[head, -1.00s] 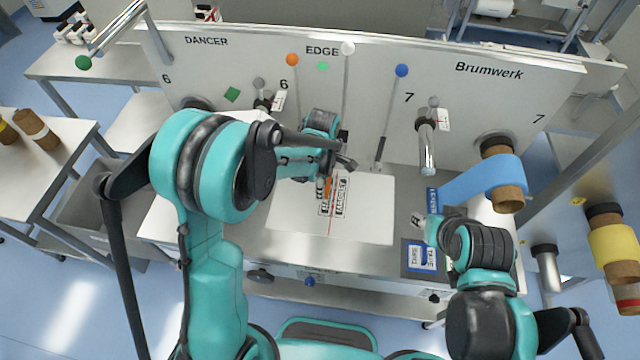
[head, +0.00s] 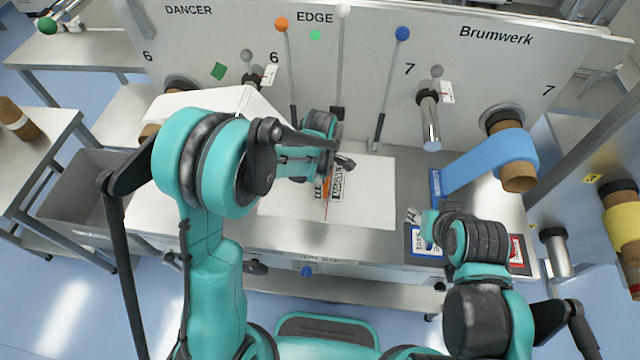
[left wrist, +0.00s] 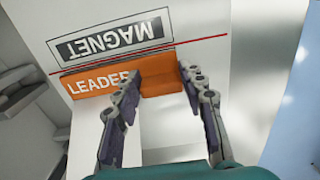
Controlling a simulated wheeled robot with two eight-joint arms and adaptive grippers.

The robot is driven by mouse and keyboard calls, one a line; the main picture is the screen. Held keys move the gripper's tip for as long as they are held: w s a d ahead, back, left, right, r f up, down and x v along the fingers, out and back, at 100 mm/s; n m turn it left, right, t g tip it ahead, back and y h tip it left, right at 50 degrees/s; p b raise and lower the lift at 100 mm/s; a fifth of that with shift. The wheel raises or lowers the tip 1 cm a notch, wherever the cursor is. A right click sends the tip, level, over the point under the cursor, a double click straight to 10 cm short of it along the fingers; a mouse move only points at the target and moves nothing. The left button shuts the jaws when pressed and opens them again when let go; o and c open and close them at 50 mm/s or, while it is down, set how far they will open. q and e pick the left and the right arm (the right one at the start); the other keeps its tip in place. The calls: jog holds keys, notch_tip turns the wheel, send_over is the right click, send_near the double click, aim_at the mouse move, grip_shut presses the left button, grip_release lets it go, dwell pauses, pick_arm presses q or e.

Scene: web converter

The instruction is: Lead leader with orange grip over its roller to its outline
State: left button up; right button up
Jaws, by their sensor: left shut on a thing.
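The orange grip (left wrist: 125,84), marked LEADER, lies along a thin red line on a white board (left wrist: 215,20), beside a black-framed MAGNET marking (left wrist: 115,38). My left gripper (left wrist: 160,80) is shut on the grip, one finger on each side of it. In the head view the grip (head: 325,188) shows as a small orange patch below my left gripper (head: 335,165). A white web (head: 245,102) shows beside my left arm, which hides much of it. My right gripper (head: 414,215) hangs above the work surface at right; its jaws are too small to judge.
An upright panel carries levers with orange (head: 282,24), white and blue (head: 403,33) knobs. A chrome roller (head: 431,125) and a blue web roll (head: 515,155) stick out at right. A blue-labelled card (head: 425,242) lies by my right gripper. The board's right part is clear.

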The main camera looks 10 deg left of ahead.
pick_arm(q)
jog(key=shift+s+f+b, duration=0.1)
jog(key=shift+f+b, duration=0.35)
jog(key=shift+f, duration=0.05)
dwell(1.4)
jog(key=o, duration=1.3)
notch_tip(320, 180, up, 12)
